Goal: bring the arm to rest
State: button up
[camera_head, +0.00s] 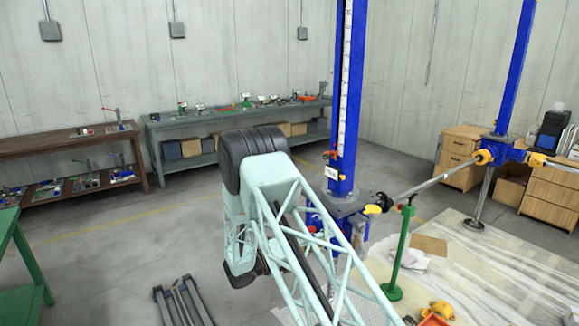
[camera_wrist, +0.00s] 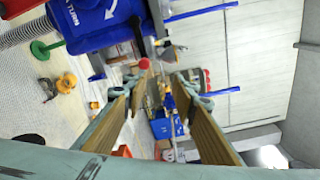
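My arm is in the middle of the head view, a pale teal lattice link (camera_head: 290,215) with a black rounded joint (camera_head: 255,150) at its top. My gripper does not show in that view. In the wrist view my gripper (camera_wrist: 158,80) has its two tan-padded fingers apart, with nothing held between them. A red ball knob (camera_wrist: 144,63) shows near the left fingertip. I cannot tell how far it is from the finger. A large blue jack housing (camera_wrist: 95,22) fills the top left of the wrist view.
A blue screw-jack column (camera_head: 345,90) stands just behind my arm. A second blue column (camera_head: 515,65) stands at right, joined by a shaft (camera_head: 430,185). A green post (camera_head: 400,250) stands at front right. Benches (camera_head: 225,125) line the back wall. The floor at left centre is mostly clear.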

jog(key=s+d+r+m+g+y+b, duration=0.1)
jog(key=s+d+r+m+g, duration=0.3)
jog(key=s+d+r+m, duration=0.4)
jog(key=s+d+r+m+g+y+b, duration=0.1)
jog(key=s+d+r+m+g, duration=0.35)
jog(key=s+d+r, duration=0.45)
jog(key=s+r+m+y+b, duration=0.1)
jog(key=s+r+m+y, duration=0.3)
jog(key=s, duration=0.6)
jog(key=s+r+m+y, duration=0.1)
jog(key=s+r+m, duration=0.45)
jog(key=s, duration=0.55)
jog(key=s+a+m+t+y+b, duration=0.1)
jog(key=s+a+m+y, duration=0.1)
jog(key=s+m, duration=0.3)
jog(key=s+a+m+t+y, duration=0.1)
jog(key=s+a+m+y, duration=0.2)
jog(key=s, duration=0.8)
jog(key=s+a+r+m+t+y+b, duration=0.1)
jog(key=s+a+m+y, duration=0.2)
jog(key=s+a+m, duration=0.2)
jog(key=shift+s+m+t+b, duration=0.35)
jog(key=shift+s+m, duration=0.95)
jog(key=shift+s, duration=0.65)
